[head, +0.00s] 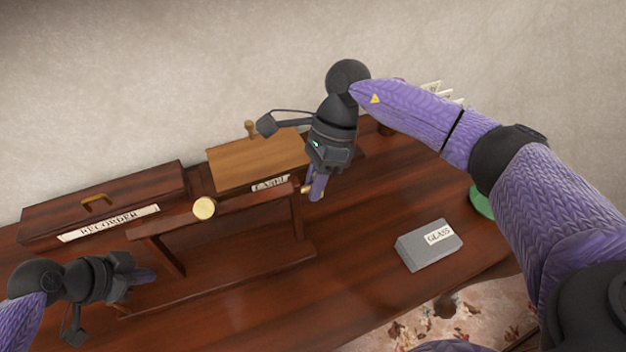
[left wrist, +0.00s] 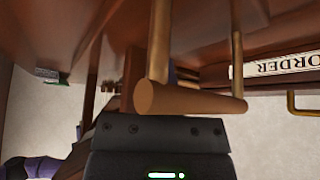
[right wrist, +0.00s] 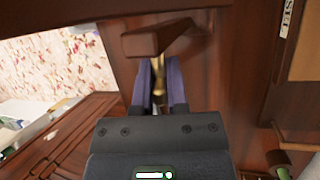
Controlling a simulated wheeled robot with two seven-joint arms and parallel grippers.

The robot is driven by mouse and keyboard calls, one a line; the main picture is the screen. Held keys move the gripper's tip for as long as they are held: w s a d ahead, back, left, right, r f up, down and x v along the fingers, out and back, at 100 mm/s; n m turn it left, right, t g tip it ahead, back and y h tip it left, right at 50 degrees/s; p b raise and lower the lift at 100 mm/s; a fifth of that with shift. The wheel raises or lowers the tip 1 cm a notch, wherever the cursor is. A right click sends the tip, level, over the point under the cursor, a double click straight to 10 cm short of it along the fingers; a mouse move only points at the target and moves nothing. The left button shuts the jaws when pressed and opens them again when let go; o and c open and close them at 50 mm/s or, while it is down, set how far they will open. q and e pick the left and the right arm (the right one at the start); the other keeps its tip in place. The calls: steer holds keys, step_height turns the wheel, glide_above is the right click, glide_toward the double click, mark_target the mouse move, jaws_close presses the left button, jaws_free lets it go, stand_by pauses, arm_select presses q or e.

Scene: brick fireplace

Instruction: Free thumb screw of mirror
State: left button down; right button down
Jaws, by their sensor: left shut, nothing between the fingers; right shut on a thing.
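A dark wooden frame on a base (head: 245,200), which I take as the mirror, stands on the table. No reflecting face shows. A round brass disc (head: 205,208) is at its upper edge. My right gripper (head: 315,188) is at the frame's right end. In the right wrist view its purple fingers (right wrist: 160,85) are shut on a brass thumb screw (right wrist: 158,72) beside a wooden piece of the frame. My left gripper (head: 147,275) is shut and empty near the frame's left foot. In the left wrist view a tan bar (left wrist: 190,100) crosses just ahead, and the fingers are hidden.
A box labelled RECORDER (head: 100,205) stands behind at left. A lighter wooden box (head: 255,160) with a knob is directly behind the frame. A grey GLASS box (head: 428,245) lies at right. A green object (head: 482,203) is partly behind my right arm. Front tabletop is clear.

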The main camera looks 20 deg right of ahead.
arm_select(q)
steer(key=shift+s+f, duration=0.1)
steer(key=shift+f, duration=0.05)
arm_select(e)
steer(key=shift+n+t, duration=0.3)
steer(key=shift+t, duration=1.2)
steer(key=c, duration=0.6)
jaws_free()
steer(key=shift+c, duration=0.2)
steer(key=v, duration=1.2)
steer(key=shift+s+a, duration=0.1)
steer(key=shift+a, duration=0.05)
